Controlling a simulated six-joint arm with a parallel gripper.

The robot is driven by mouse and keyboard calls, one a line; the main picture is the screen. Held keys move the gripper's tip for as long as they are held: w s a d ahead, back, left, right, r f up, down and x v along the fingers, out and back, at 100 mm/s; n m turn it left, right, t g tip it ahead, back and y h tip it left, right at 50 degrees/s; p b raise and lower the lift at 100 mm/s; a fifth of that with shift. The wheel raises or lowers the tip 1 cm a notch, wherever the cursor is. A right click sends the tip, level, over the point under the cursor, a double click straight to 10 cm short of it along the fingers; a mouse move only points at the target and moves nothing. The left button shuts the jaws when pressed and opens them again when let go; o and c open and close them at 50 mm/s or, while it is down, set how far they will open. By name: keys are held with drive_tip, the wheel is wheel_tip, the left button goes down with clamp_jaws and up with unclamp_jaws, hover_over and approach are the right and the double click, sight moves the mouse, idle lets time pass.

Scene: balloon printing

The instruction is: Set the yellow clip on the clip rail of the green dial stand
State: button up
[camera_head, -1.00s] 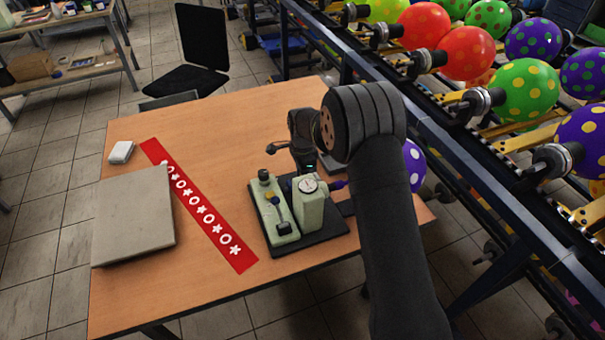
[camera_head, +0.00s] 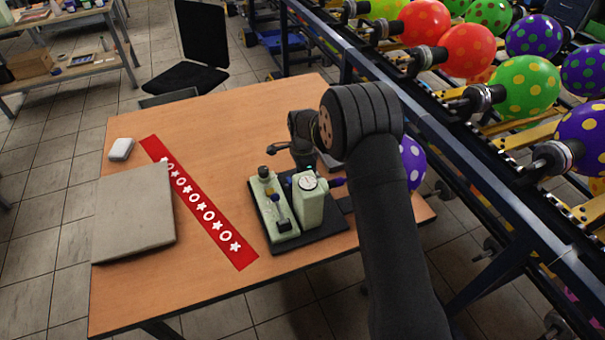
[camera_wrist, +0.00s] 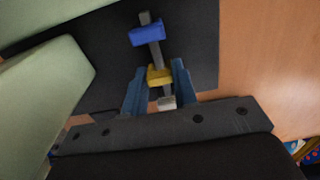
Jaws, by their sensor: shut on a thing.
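The green dial stand (camera_head: 310,208) with its round white dial (camera_head: 308,183) stands on a dark base plate at the table's front right. In the wrist view, a grey rail (camera_wrist: 155,52) runs over the dark plate, with a blue clip (camera_wrist: 147,35) at its far part. The yellow clip (camera_wrist: 160,76) is between the two blue-grey fingers of my gripper (camera_wrist: 160,82), which is shut on it. The clip overlaps the rail in this view; whether it is seated on it I cannot tell. In the head view, the stand and my arm hide my fingers and the yellow clip.
A second pale green unit (camera_head: 279,224) stands left of the dial stand on the same dark plate (camera_head: 318,237). A red patterned strip (camera_head: 207,207), a grey box (camera_head: 133,215) and a small white block (camera_head: 121,149) lie to the left. A balloon conveyor runs behind at right.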

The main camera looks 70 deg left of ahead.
drive_tip(key=shift+f, duration=0.2)
drive_tip(key=o, duration=0.9)
drive_tip(key=shift+o, duration=0.2)
drive_tip(key=shift+r, duration=0.1)
wheel_tip(320, 180, up, 17)
drive_tip(key=shift+r, duration=0.1)
wheel_tip(320, 180, down, 17)
drive_tip(key=shift+f, duration=0.2)
drive_tip(key=shift+r, duration=0.1)
idle(0.4)
